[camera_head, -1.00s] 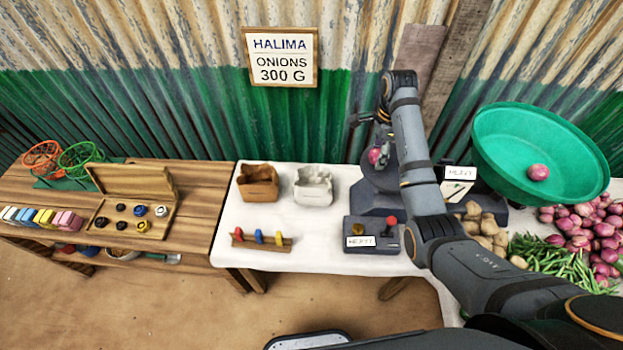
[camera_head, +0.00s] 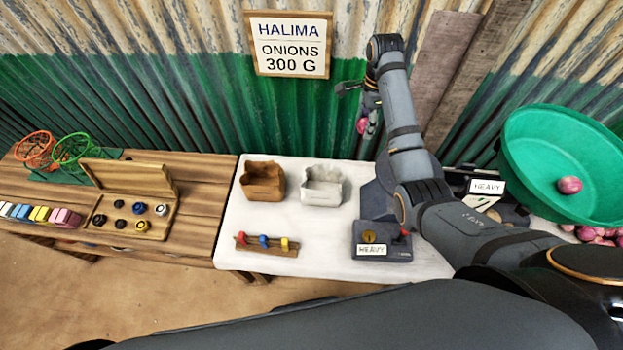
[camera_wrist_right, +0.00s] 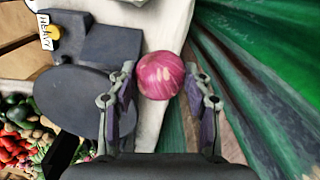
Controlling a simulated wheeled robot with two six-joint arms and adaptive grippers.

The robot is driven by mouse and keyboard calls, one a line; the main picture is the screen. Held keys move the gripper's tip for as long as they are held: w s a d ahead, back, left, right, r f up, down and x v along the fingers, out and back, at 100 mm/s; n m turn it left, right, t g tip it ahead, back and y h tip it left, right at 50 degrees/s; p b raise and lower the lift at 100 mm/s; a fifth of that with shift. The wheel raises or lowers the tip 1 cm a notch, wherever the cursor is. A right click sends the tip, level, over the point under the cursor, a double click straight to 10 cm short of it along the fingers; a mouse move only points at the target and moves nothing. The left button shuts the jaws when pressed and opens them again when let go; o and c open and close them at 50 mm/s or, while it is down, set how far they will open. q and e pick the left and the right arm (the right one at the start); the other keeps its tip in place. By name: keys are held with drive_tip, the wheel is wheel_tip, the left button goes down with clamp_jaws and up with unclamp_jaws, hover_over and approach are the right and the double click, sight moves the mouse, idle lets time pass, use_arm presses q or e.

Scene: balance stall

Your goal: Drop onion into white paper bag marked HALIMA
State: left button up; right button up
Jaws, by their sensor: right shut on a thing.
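A pink-red onion (camera_wrist_right: 160,75) is between the fingertips of my right gripper (camera_wrist_right: 162,88), which is shut on it. In the head view the gripper (camera_head: 371,108) is raised in front of the corrugated wall, with the onion (camera_head: 362,125) low on it. The white paper bag (camera_head: 322,190) stands open-topped on the white-covered table, lower and to the left of the gripper in the picture. No lettering on the bag is readable. A sign reading HALIMA, ONIONS, 300 G (camera_head: 290,45) hangs on the wall above. My left gripper is not in view.
A brown paper bag (camera_head: 262,184) stands just left of the white one. A dark scale (camera_head: 378,241) with a HEAVY card is to the right. A green pan (camera_head: 535,150) holds another onion (camera_head: 569,185). A weight box (camera_head: 120,213) sits on the wooden table.

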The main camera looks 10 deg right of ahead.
drive_tip(key=shift+w+a+p, duration=0.5)
drive_tip(key=shift+a+p, duration=0.1)
drive_tip(key=shift+p, duration=0.2)
drive_tip(key=s+a+f+m+p, duration=0.6)
drive_tip(key=s+a+f+p, duration=0.15)
drive_tip(key=a+p, duration=0.35)
wheel_tip(320, 180, down, 7)
drive_tip(key=b, duration=0.4)
drive_tip(key=shift+w+d, duration=0.3)
drive_tip(key=shift+w, duration=0.05)
drive_tip(key=shift+r, duration=0.1)
drive_tip(key=o, duration=1.2)
drive_tip(key=shift+o, duration=0.2)
